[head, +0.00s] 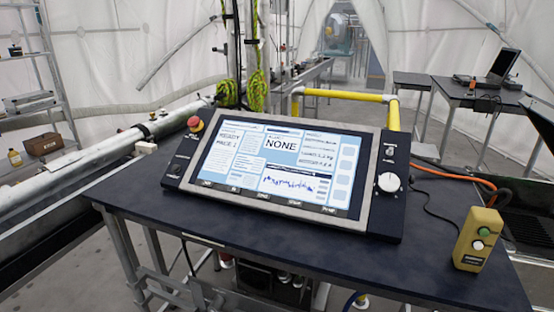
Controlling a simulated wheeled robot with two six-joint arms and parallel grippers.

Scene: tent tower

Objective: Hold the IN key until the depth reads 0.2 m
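A control console (373,210) with a large lit screen (275,165) lies tilted on a dark table. The screen shows the word NONE in large letters, a jagged blue trace and several small text panels. A row of small dark labels (262,196) runs along the screen's lower edge. They are too small to read surely, so I cannot tell which key is IN. I cannot make out a depth reading. A yellow hand control box (478,240) with a green button and a white button stands at the table's right. Neither of my grippers is in view.
A red stop button (196,124) sits at the console's upper left and a white knob (389,182) at its right. The dark table (300,248) is bare in front of the console. An orange cable (455,175) runs behind the yellow box. Yellow rails (345,95) stand behind.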

